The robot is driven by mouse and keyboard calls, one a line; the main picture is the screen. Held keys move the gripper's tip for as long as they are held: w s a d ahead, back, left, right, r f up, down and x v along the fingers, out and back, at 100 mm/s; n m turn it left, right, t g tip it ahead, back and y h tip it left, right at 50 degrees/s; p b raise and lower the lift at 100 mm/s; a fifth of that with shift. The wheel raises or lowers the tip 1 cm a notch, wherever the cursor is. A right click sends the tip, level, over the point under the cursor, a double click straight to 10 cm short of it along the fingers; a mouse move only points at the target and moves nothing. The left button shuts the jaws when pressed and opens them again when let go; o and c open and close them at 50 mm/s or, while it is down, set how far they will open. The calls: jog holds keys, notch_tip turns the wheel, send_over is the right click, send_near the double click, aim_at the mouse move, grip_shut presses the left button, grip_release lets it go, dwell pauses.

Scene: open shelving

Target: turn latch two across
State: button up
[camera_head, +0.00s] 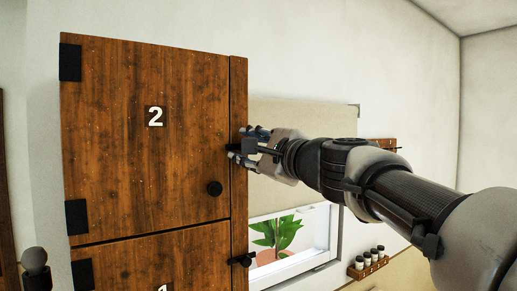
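A small dark piece, seemingly latch two (233,148), shows by the fingertips. The fingers mostly hide it, so its angle and any contact are unclear. I cannot tell whether the fingers are open or shut on it.
Below is a second wooden door (155,262), partly showing its number 1, with a black latch (240,259) on the post. To the right are a window (318,245) with a potted plant (277,234) and a small rack of jars (370,262). My arm crosses the right side.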

dwell(0.3)
jog(key=v, duration=1.2)
jog(key=s+f+n+g+h+b, duration=0.25)
jog(key=s+f+n+b, duration=0.2)
jog(key=f, duration=1.05)
jog(key=s+f+n+g+h+b, duration=0.1)
jog(key=s+f+n+g+b, duration=0.4)
jog(key=f, duration=1)
jog(key=s+d+f+n+g+h+b, duration=0.1)
jog(key=s+d+f+n+h+b, duration=0.1)
jog(key=s+f, duration=0.3)
jog(key=s+d+f+n+g+h+b, duration=0.1)
jog(key=s+d+f, duration=0.4)
jog(key=f, duration=0.8)
jog(key=s+d+f+n+g+h+b, duration=0.1)
jog(key=s+d+f+n+h+b, duration=0.2)
jog(key=f, duration=0.6)
jog(key=shift+s+d+n+h+b, duration=0.15)
jog(key=shift+s+n+h+b, duration=0.45)
jog(key=shift+s, duration=0.35)
